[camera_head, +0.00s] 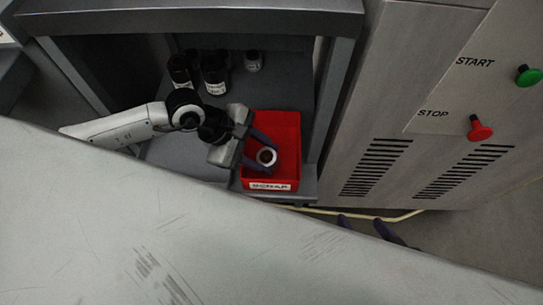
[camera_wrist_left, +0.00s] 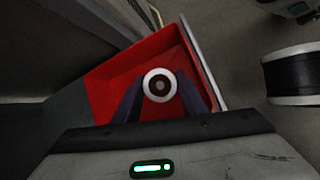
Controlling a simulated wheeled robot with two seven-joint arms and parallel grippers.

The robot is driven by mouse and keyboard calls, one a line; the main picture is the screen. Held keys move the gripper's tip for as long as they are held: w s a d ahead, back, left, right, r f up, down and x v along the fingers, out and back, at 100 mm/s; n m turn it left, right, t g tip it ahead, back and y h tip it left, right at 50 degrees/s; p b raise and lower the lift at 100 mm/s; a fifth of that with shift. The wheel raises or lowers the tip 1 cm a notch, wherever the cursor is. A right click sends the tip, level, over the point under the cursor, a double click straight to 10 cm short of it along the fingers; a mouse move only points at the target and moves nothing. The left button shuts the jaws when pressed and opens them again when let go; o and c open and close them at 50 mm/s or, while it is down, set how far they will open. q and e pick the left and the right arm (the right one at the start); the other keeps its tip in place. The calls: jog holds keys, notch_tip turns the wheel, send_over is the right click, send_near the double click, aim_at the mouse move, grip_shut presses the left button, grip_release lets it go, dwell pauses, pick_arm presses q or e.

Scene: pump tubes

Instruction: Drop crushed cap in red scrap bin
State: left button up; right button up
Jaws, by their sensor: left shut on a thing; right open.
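The crushed cap (camera_head: 266,156) is a small white ring with a dark centre. It also shows in the left wrist view (camera_wrist_left: 160,85), between my fingertips. My left gripper (camera_head: 262,150) is shut on it and holds it over the red scrap bin (camera_head: 287,122), which has a white label on its front. In the left wrist view the bin's red floor and walls (camera_wrist_left: 110,87) lie behind the cap; its height above the floor is hard to tell. My right gripper (camera_head: 365,226) is open and empty, mostly hidden behind the pale surface in front.
Several dark bottles (camera_head: 214,75) stand at the back of the grey shelf. A metal cabinet (camera_head: 390,90) with a green START button (camera_head: 529,75) and a red STOP button (camera_head: 479,128) stands at right. A scratched pale surface (camera_head: 200,240) fills the foreground.

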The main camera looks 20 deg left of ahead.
aim_at(267, 151)
pick_arm(q)
jog(key=shift+w+d+f, duration=0.3)
jog(key=shift+w+f, duration=0.1)
jog(key=shift+w, duration=0.05)
jog(key=g+y, duration=0.1)
jog(key=w+g, duration=0.1)
jog(key=shift+d+n+g+y, duration=0.3)
jog(key=shift+y, duration=0.1)
jog(key=shift+s+a+f, duration=0.1)
jog(key=shift+s+f, duration=0.05)
jog(key=shift+f, duration=0.65)
jog(key=shift+b, duration=0.35)
jog(key=o, duration=1.2)
jog(key=shift+f, duration=0.1)
jog(key=shift+p+v, duration=1.1)
jog(key=shift+v, duration=2.75)
